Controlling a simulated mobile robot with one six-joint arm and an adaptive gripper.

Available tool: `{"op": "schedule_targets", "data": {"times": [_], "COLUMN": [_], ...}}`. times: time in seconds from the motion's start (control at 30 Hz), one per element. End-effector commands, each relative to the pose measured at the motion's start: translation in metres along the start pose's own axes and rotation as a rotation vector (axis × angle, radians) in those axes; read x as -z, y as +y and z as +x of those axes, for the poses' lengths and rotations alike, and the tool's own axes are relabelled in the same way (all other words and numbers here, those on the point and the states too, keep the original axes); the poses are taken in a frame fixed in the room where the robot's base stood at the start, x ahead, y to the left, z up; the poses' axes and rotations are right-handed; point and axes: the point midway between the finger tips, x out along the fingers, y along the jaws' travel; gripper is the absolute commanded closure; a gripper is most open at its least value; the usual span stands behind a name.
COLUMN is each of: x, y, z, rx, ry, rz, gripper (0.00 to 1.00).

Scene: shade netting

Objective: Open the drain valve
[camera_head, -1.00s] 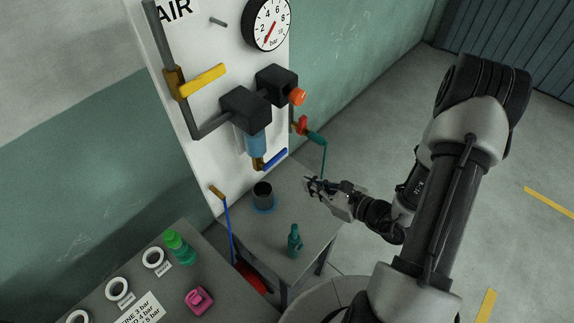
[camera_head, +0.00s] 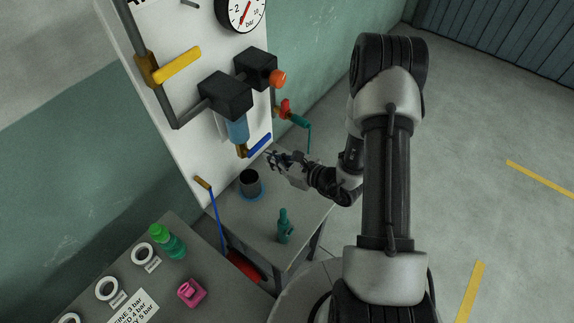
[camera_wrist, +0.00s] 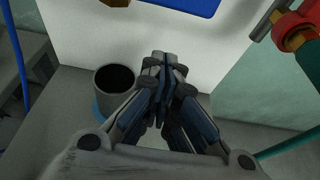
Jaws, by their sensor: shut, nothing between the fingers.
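The drain valve is a brass body (camera_head: 241,150) with a blue lever (camera_head: 259,145), below the blue filter bowl (camera_head: 237,131) on the white panel. The lever slants up to the right in the head view. In the wrist view the blue lever (camera_wrist: 190,5) and brass body (camera_wrist: 115,2) are cut off by the top edge. My gripper (camera_head: 272,157) is shut and empty, just below and right of the lever's free end, seemingly apart from it. In the wrist view its fingertips (camera_wrist: 164,62) are together, below the lever.
A dark cup (camera_head: 250,183) stands on the grey table below the valve, near a green bottle (camera_head: 285,227). A red fitting with a green hose (camera_head: 299,121) is right of the panel. A yellow lever (camera_head: 178,65) is at upper left.

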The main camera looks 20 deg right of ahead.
Motion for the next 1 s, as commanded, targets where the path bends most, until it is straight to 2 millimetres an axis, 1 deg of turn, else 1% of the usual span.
{"op": "schedule_targets", "data": {"times": [0.1,0.2,0.3,0.77,1.0], "x": [-0.020,-0.030,-0.036,-0.038,-0.042], "y": [-0.001,-0.001,0.000,-0.001,-0.012], "z": [-0.006,-0.010,-0.012,-0.013,-0.009], "rx": [0.002,0.001,0.001,0.001,0.017], "ry": [-0.003,-0.001,0.000,0.000,-0.001], "rz": [-0.002,-0.001,0.000,-0.002,-0.047], "gripper": [1.00,1.00,1.00,1.00,1.00]}}
